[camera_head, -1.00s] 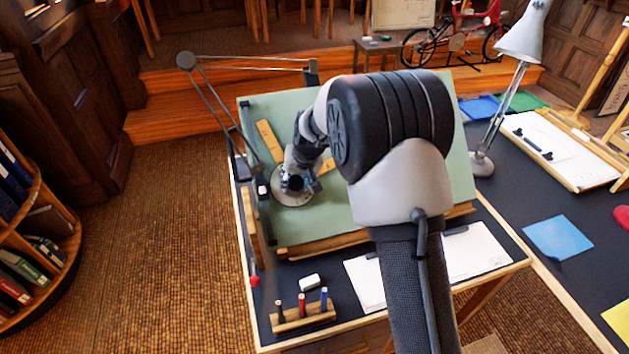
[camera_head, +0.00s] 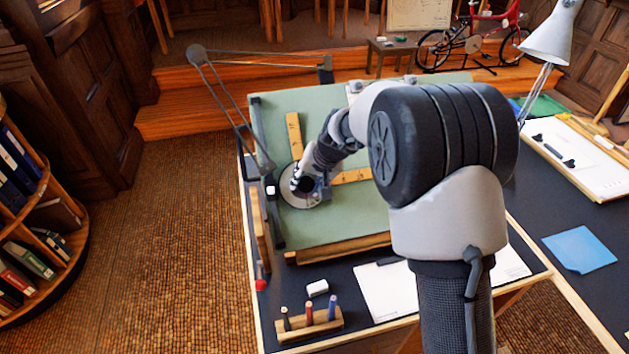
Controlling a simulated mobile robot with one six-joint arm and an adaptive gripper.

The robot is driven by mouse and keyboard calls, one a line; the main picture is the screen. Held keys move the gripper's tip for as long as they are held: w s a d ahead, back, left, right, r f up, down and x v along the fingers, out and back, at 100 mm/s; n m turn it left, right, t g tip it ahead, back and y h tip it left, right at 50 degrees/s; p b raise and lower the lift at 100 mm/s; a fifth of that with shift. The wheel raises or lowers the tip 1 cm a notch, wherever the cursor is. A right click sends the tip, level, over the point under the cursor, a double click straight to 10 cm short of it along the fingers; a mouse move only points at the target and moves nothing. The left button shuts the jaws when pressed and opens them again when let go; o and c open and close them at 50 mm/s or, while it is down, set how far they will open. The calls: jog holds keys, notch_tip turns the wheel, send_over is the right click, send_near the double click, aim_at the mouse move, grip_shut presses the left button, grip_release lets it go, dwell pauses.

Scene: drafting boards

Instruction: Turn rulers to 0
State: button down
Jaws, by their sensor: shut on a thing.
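The green drafting board (camera_head: 345,219) stands tilted on the desk. A round drafting head (camera_head: 295,201) lies at its left side, linked to a grey jointed arm (camera_head: 222,90). Two yellow rulers extend from the head: one (camera_head: 294,128) points up the board, nearly along its left edge, and the other (camera_head: 354,176) runs right, rising slightly. My gripper (camera_head: 305,186) is over the drafting head and shut on it. Its fingertips and the head's scale are too small or hidden to read. My arm covers the board's right part.
A pen holder (camera_head: 309,326), an eraser (camera_head: 317,288) and paper (camera_head: 386,294) lie in front of the board. A desk lamp (camera_head: 551,38), another drawing board (camera_head: 588,168) and a blue sheet (camera_head: 580,249) are to the right. A bookshelf (camera_head: 45,235) stands left.

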dwell(0.3)
jog(key=c, duration=1)
grip_release()
jog(key=v, duration=1.2)
